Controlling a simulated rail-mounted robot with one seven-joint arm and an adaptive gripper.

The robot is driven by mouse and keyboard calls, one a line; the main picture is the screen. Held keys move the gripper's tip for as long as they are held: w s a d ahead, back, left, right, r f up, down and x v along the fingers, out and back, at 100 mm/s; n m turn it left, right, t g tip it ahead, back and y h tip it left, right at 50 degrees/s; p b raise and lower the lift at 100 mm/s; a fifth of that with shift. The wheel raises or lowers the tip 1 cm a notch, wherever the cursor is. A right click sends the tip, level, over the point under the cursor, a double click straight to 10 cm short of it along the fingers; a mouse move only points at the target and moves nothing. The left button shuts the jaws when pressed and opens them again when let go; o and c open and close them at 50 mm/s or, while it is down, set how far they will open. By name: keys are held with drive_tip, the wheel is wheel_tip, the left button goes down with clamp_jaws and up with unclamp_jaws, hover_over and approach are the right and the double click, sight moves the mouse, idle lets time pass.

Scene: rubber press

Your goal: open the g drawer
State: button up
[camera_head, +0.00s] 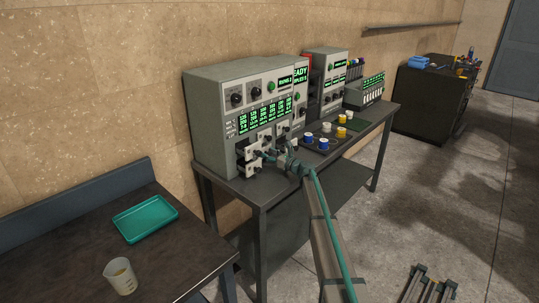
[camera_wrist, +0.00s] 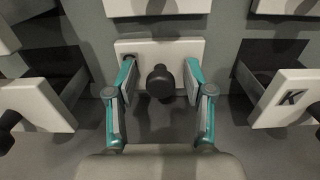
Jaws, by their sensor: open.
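In the wrist view, a white drawer front (camera_wrist: 184,47) with a dark round knob (camera_wrist: 160,80) is at the centre. Its letter is mostly hidden near the left finger, so I cannot read it as G. My gripper (camera_wrist: 160,73) is open, with one teal finger on each side of the knob; gaps show between knob and fingers. In the head view, my gripper (camera_head: 278,159) is at the white drawer fronts (camera_head: 252,154) low on the grey press machine (camera_head: 240,82).
In the wrist view, a drawer at right (camera_wrist: 292,96) and one at left (camera_wrist: 38,105) stand out nearer the camera. More white fronts (camera_wrist: 157,6) are above. Blue, white and yellow cups (camera_head: 323,144) stand right of my gripper. A teal tray (camera_head: 145,218) and beaker (camera_head: 121,277) are on the left table.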

clamp_jaws()
drive_tip(key=shift+s+d, duration=0.1)
drive_tip(key=b+v, duration=0.1)
drive_tip(key=v, duration=0.2)
drive_tip(key=shift+s+d, duration=0.2)
drive_tip(key=shift+s, duration=0.1)
drive_tip(key=shift+d, duration=0.15)
unclamp_jaws()
drive_tip(key=v, duration=1.2)
